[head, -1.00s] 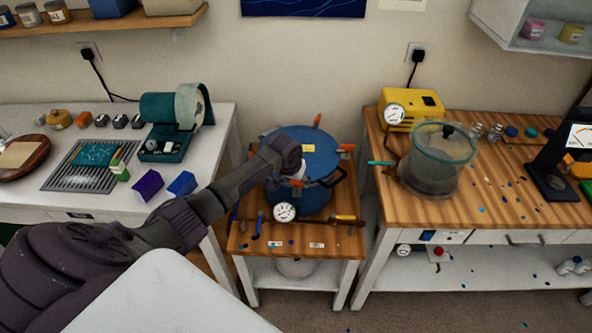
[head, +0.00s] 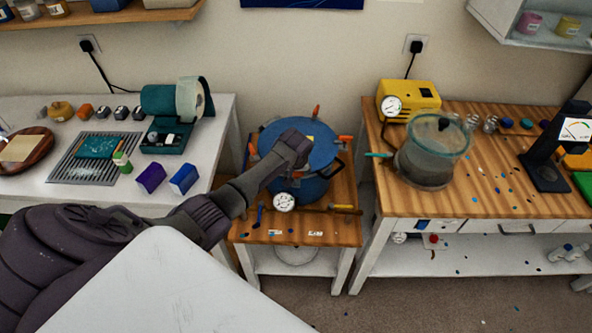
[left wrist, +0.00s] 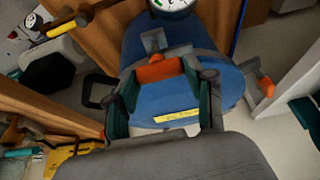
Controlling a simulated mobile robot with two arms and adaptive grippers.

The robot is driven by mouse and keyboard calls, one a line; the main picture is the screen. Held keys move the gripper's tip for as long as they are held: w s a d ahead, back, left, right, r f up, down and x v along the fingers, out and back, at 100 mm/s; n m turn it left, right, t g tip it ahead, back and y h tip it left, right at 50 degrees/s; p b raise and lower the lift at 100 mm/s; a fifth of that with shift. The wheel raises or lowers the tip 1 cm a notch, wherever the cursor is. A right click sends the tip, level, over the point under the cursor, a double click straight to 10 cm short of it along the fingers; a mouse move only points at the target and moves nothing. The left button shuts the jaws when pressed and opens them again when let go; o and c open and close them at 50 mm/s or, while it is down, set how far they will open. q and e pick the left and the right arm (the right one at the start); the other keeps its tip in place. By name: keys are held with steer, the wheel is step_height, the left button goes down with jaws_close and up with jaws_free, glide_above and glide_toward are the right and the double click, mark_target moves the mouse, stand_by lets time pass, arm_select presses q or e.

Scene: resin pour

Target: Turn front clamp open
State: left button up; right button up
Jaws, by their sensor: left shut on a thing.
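The blue pressure pot (head: 318,160) stands on the small wooden-topped table, with a round dial gauge (head: 284,201) at its front. Orange-handled clamps sit around its lid, one at the back (head: 316,111) and one at the right (head: 345,139). In the left wrist view, the front clamp's orange handle (left wrist: 158,71) lies close to the gauge (left wrist: 172,4). My left gripper (left wrist: 168,78) is shut on this handle, a teal-padded finger on each side. In the head view my wrist covers the gripper and most of the front clamp. My right gripper is not in view.
A hammer (head: 345,210) and small tools lie along the small table's front. The right bench holds a yellow pump (head: 408,98) and a clear chamber (head: 430,155). The left bench (head: 120,197) stands close beside the pot's table.

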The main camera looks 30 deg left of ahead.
arm_select(q)
steer(key=shift+r, duration=0.15)
steer(key=o, duration=1.1)
steer(key=shift+o, duration=0.3)
steer(key=v, duration=1.1)
steer(key=shift+s+r, duration=0.15)
steer(key=shift+r, duration=0.2)
steer(key=shift+d, duration=0.1)
